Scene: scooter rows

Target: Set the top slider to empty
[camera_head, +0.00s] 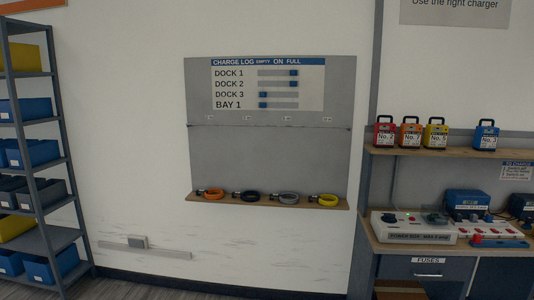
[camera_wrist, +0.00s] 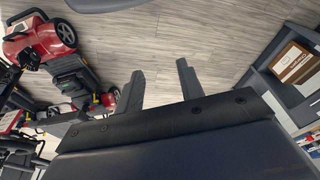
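The charge log board (camera_head: 229,62) hangs on the grey wall panel, with four labelled rows and the column words EMPTY, ON and FULL. The top slider, DOCK 1 (camera_head: 294,72), has its blue knob at the right end, under FULL. The DOCK 2 slider (camera_head: 294,83) is also at the right end. The DOCK 3 slider (camera_head: 263,94) and BAY 1 slider (camera_head: 263,105) are at the left end, under EMPTY. My gripper (camera_wrist: 158,70) is open and empty, over the floor in the wrist view. It is not in the head view, away from the board.
A narrow wooden shelf (camera_head: 268,202) with several coiled cables juts out below the board. A rack of bins (camera_head: 45,190) stands left; a charger bench (camera_head: 415,248) stands right. Red scooters (camera_wrist: 40,42) and a shelf unit (camera_wrist: 285,85) flank the clear floor in the wrist view.

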